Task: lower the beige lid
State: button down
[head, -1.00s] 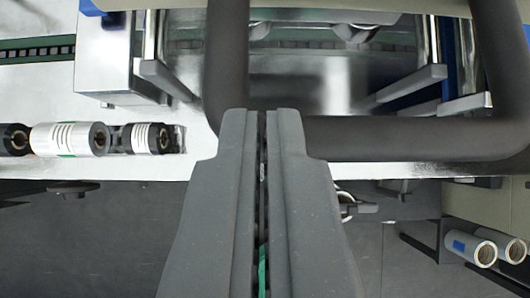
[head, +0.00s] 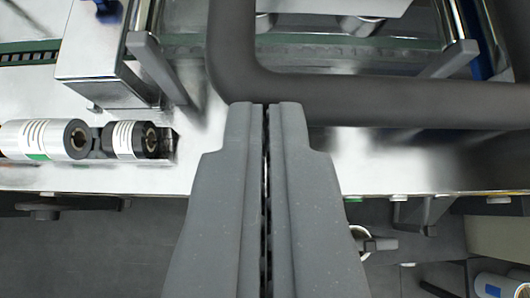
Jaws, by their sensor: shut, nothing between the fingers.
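My gripper (head: 266,106) is shut and empty, pointing away from the camera. Its tips appear just below the bent corner of a thick dark grey tube (head: 400,100); I cannot tell whether they touch it. The tube comes down from the top edge, bends, and runs level to the right edge. It looks like a frame or handle, but its link to the lid is not visible. No surface that I can surely call the beige lid is in view.
Rolls with white labels (head: 45,139) lie on the shiny machine deck at left. A metal block (head: 98,75) and grey bars (head: 160,65) stand behind them. A beige panel (head: 500,238) and a blue-marked roll (head: 495,287) are at lower right. Dark floor shows below.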

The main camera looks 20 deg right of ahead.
jog(key=shift+f, duration=0.35)
jog(key=s+a+r+p, duration=0.2)
jog(key=s+r, duration=0.5)
jog(key=r, duration=0.4)
jog(key=shift+s+a+r, duration=0.15)
jog(key=shift+s, duration=0.05)
jog(key=s+r+n+t+y, duration=0.1)
jog(key=s+r, duration=0.3)
jog(key=r, duration=0.6)
jog(key=s+r+n+t+y, duration=0.2)
jog(key=s+r+t, duration=0.2)
jog(key=r, duration=0.6)
jog(key=shift+s+a, duration=0.4)
jog(key=shift+s, duration=0.15)
